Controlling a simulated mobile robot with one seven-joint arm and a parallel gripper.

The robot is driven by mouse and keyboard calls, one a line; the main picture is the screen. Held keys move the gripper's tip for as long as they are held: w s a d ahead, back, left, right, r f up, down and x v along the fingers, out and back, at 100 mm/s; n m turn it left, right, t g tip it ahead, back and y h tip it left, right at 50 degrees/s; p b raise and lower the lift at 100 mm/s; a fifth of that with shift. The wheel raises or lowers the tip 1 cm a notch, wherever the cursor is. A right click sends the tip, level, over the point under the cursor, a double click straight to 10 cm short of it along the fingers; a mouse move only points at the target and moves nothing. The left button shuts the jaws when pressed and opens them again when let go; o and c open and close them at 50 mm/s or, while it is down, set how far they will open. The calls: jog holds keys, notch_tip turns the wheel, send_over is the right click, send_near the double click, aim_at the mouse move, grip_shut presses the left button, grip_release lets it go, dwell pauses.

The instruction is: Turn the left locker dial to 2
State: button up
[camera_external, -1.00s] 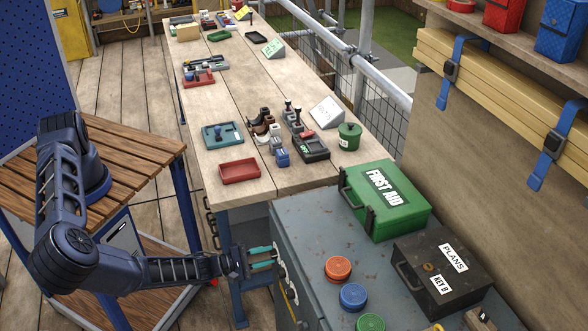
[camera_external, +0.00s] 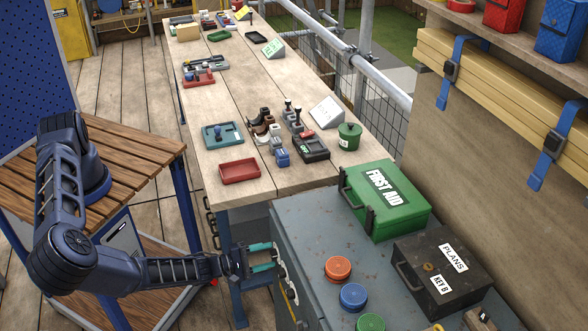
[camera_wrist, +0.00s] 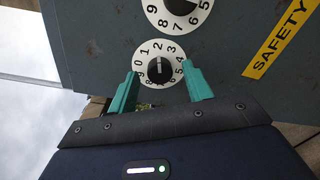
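The grey locker (camera_external: 300,235) has white-rimmed dials on its front. In the wrist view, the dial (camera_wrist: 159,64) nearest my gripper has a black knob, and its pale mark points up toward the 2. From its place on the front, this is the left dial. My gripper (camera_wrist: 163,89) is open, its teal fingers apart on either side of that dial, and the knob is not held between them. In the external view my gripper (camera_external: 276,256) is at the locker front. A second dial (camera_wrist: 182,3) is partly cut off above in the wrist view.
A yellow SAFETY label (camera_wrist: 281,39) is beside the dials. On the locker top are a green first aid box (camera_external: 385,208), a dark PLANS box (camera_external: 430,290) and round orange (camera_external: 338,267) and blue (camera_external: 353,295) lids. A wooden workbench (camera_external: 200,120) stands behind.

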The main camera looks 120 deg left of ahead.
jog(key=v, duration=1)
jog(key=shift+s+d, duration=0.25)
jog(key=shift+s, duration=0.05)
jog(key=s+a+r+n+g, duration=0.1)
jog(key=s+r+n+g, duration=0.3)
jog(key=r+n, duration=0.45)
jog(key=s+a+r+n+g+h, duration=0.1)
jog(key=s+r+n+g, duration=0.1)
jog(key=r+n+g, duration=0.5)
jog(key=s+r+n+g, duration=0.3)
jog(key=s+r+n, duration=0.1)
jog(key=r+n, duration=0.75)
jog(key=s+d+r+n+t+h, duration=0.3)
jog(key=s+r+n+h, duration=0.2)
jog(key=s+r, duration=0.4)
jog(key=s+d+r+n+t+h, duration=0.3)
jog(key=s+r+n+h, duration=0.3)
jog(key=r, duration=1.1)
jog(key=s+d+n, duration=0.1)
jog(key=s, duration=0.3)
jog(key=shift+s+d+n, duration=0.2)
jog(key=shift+d+n, duration=0.05)
jog(key=shift+n, duration=0.15)
dwell(0.4)
